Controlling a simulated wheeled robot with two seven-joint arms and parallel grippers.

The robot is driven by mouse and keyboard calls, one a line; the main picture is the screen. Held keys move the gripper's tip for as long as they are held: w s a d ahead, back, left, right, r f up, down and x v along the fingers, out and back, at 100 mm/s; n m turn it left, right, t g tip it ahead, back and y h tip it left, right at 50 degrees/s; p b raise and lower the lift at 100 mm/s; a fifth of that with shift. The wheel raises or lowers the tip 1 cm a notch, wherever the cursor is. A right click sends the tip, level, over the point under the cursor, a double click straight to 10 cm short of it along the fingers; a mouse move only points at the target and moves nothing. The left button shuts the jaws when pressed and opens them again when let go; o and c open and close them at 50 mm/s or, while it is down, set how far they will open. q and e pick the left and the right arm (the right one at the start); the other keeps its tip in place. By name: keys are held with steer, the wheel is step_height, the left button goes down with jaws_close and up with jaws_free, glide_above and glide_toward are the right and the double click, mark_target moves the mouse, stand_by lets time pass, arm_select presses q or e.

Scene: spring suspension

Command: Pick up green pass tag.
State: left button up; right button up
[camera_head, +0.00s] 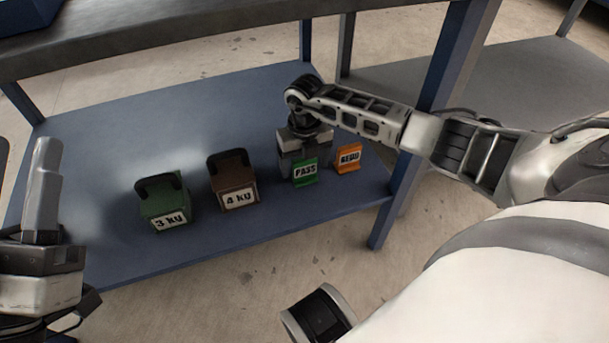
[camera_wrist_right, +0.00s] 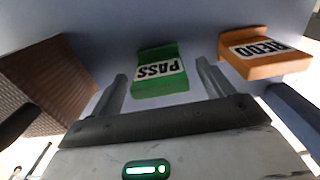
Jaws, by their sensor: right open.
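The green pass tag (camera_head: 305,173) stands on the blue lower shelf, with a white PASS label on its sloped face. In the right wrist view the green pass tag (camera_wrist_right: 160,72) lies between and a little beyond the two fingers. My right gripper (camera_head: 298,152) is over and behind the tag. In its wrist view the right gripper (camera_wrist_right: 162,85) is open, with one finger to each side of the tag and nothing held.
An orange REDO tag (camera_head: 348,158) stands close to the right of the pass tag. A brown 4 KG weight (camera_head: 232,180) and a green 3 KG weight (camera_head: 165,203) stand to the left. A table leg (camera_head: 405,190) rises at the right. The blue shelf (camera_head: 120,130) is bare behind the weights.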

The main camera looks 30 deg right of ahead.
steer(key=shift+f, duration=0.95)
steer(key=c, duration=1.1)
arm_select(q)
steer(key=shift+s+r+m+h, duration=0.2)
steer(key=shift+r+m+h, duration=0.2)
steer(key=shift+m+h, duration=0.15)
steer(key=shift+s+r+m+h, duration=0.2)
steer(key=shift+r+m+h, duration=0.25)
steer(key=shift+m, duration=0.2)
arm_select(e)
steer(key=shift+o, duration=0.2)
